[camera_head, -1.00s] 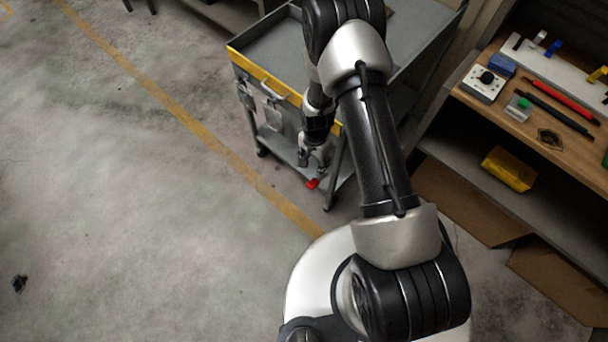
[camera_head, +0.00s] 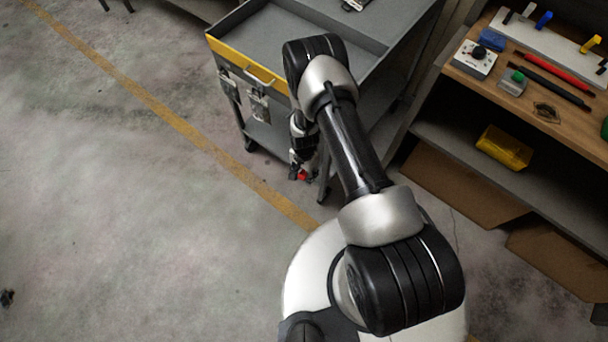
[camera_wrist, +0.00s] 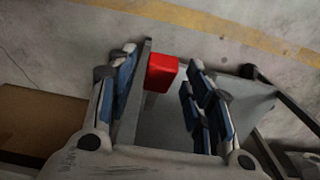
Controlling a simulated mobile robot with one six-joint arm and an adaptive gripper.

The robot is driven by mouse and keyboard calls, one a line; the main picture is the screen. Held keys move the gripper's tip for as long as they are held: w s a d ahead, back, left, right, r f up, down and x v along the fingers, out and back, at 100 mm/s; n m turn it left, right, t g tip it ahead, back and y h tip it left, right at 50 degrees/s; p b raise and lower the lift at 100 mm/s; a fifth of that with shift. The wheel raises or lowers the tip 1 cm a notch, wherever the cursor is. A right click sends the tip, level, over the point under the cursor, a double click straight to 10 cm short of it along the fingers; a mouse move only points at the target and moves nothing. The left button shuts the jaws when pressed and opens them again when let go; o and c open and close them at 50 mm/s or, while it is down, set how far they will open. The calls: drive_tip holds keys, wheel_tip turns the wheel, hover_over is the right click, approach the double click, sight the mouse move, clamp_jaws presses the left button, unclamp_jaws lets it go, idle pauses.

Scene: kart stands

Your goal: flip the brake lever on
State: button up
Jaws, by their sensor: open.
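The brake lever shows as a small red piece (camera_head: 303,175) low at the near corner of the grey cart (camera_head: 262,78). In the wrist view its red block (camera_wrist: 162,72) lies between my two fingers, close to a grey cart edge or post. My gripper (camera_head: 297,166) is open around the red block, with blue-padded fingers (camera_wrist: 163,80) on its left and right. A gap shows between the block and the right fingers. Whether the left fingers touch the post beside it, I cannot tell. The lever's mounting is hidden.
The cart's leg and lower shelf (camera_wrist: 185,122) are close beside my gripper. A wooden workbench (camera_head: 540,95) with tools stands at the right, with a yellow bin (camera_head: 503,148) on its lower shelf. Open floor (camera_head: 120,220) lies at the left.

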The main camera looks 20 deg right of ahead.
drive_tip(key=shift+f, duration=0.7)
drive_tip(key=shift+c, duration=0.4)
clamp_jaws()
drive_tip(key=shift+r, duration=0.1)
